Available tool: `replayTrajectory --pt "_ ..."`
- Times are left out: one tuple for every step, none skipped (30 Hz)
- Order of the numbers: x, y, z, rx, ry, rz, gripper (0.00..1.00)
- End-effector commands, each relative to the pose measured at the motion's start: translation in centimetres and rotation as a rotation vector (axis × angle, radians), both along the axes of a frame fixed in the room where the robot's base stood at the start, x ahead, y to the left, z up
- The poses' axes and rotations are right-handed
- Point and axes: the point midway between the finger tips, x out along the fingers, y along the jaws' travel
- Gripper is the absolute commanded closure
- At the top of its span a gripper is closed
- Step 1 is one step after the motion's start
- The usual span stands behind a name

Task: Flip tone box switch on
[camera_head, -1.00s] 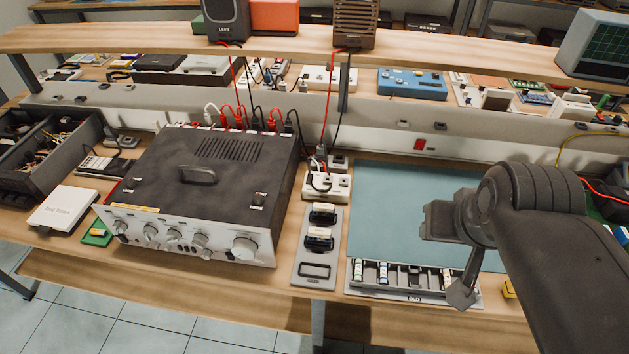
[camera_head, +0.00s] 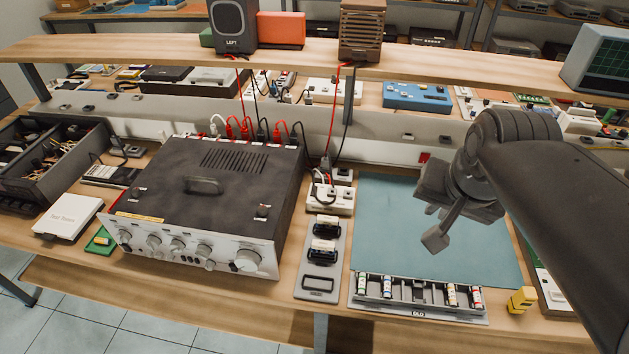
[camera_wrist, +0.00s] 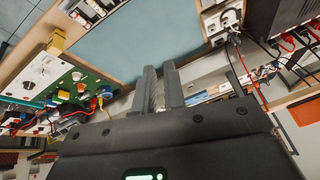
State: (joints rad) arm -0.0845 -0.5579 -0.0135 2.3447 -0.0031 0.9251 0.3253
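A white box (camera_head: 68,215) with dark lettering that seems to read "Test Tones" lies flat at the left front of the bench, in front of the open metal chassis and left of the amplifier. No switch can be made out on it at this size. My gripper (camera_head: 436,238) hangs above the teal mat on the right side, far from the white box and touching nothing. In the wrist view, its two fingers (camera_wrist: 161,74) are a little apart with nothing held between them. The white box is not in the wrist view.
A large dark amplifier (camera_head: 207,195) stands between the white box and my gripper. A grey battery plate (camera_head: 318,284), a power strip (camera_head: 330,201), a parts tray (camera_head: 420,311) and a yellow block (camera_head: 521,299) are nearby. An upper shelf (camera_head: 290,45) carries speakers. The teal mat (camera_head: 385,225) is clear.

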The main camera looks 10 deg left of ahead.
Motion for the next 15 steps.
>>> replayTrajectory --pt "1.2 0.5 0.2 0.021 0.017 -0.034 0.94" --pt "1.8 0.8 0.3 0.035 0.024 -0.058 0.96" --pt "2.7 1.2 0.5 0.053 0.035 -0.093 1.0" --pt "3.4 1.5 0.6 0.067 0.043 -0.119 1.0" --pt "4.0 1.9 0.7 0.079 0.052 -0.143 1.0" --pt "4.9 2.3 0.8 0.095 0.064 -0.177 1.0" --pt "5.6 2.7 0.8 0.107 0.072 -0.203 1.0" --pt "6.2 3.1 0.8 0.119 0.081 -0.229 1.0" --pt "7.1 3.6 0.9 0.133 0.092 -0.263 1.0" --pt "7.8 4.0 0.8 0.143 0.101 -0.288 1.0" --pt "8.4 4.4 0.8 0.154 0.109 -0.315 1.0" --pt "9.3 5.0 0.7 0.167 0.12 -0.349 1.0" --pt "10.0 5.4 0.7 0.176 0.128 -0.376 1.0" --pt "10.6 5.9 0.6 0.185 0.135 -0.402 1.0" --pt "11.5 6.5 0.4 0.198 0.146 -0.438 1.0"
